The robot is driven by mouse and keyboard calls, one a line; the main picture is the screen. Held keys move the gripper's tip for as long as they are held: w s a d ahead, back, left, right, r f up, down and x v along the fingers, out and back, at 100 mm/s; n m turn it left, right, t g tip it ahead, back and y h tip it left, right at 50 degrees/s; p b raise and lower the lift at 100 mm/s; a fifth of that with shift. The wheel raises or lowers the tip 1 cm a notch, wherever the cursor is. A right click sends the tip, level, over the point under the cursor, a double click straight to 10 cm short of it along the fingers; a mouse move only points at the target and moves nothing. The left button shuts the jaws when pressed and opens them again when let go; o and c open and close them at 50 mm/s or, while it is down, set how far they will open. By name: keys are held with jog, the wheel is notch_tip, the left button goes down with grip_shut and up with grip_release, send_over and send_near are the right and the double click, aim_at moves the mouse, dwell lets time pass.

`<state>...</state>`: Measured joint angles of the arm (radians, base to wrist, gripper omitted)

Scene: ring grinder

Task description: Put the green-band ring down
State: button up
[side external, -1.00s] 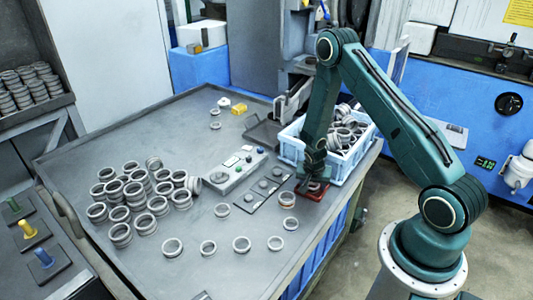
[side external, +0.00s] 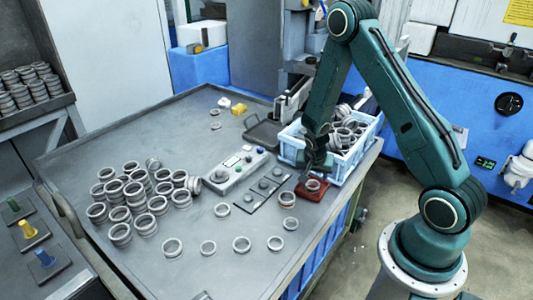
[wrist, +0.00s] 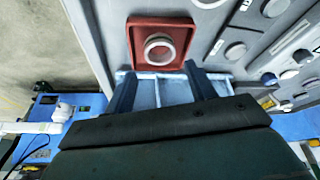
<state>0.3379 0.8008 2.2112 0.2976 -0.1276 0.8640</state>
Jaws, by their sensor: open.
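A grey metal ring (side external: 313,185) lies flat on a small red tray (side external: 302,191) near the table's right edge. In the wrist view the ring (wrist: 159,49) sits inside the raised rim of the red tray (wrist: 138,28). No green band can be made out on it. My gripper (side external: 319,168) is open and empty, just above and behind the tray. In the wrist view its two fingers (wrist: 160,82) are spread apart, and the ring lies beyond the fingertips, clear of them.
A light blue crate (side external: 290,150) full of rings stands close behind the tray. A grey control box (side external: 236,173) and a strip with round knobs (side external: 263,188) lie to the left. Many loose rings (side external: 130,190) crowd the table's left part.

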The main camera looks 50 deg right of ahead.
jog(key=shift+v, duration=2.65)
jog(key=s+a+r+n+t+y, duration=0.1)
jog(key=a+r+n, duration=0.3)
jog(key=r, duration=0.6)
jog(key=s+a+r+n+t+y, duration=0.1)
jog(key=s+a+r+n, duration=0.1)
jog(key=a+r, duration=0.55)
jog(key=s+a+r+n+t+y, duration=0.1)
jog(key=s+a+r+n, duration=0.2)
jog(key=s, duration=0.4)
jog(key=s+a+r+n+t+y, duration=0.1)
jog(key=s+a+r+n, duration=0.3)
jog(key=s+r, duration=0.3)
jog(key=shift+r+n, duration=0.4)
jog(key=shift+r, duration=0.35)
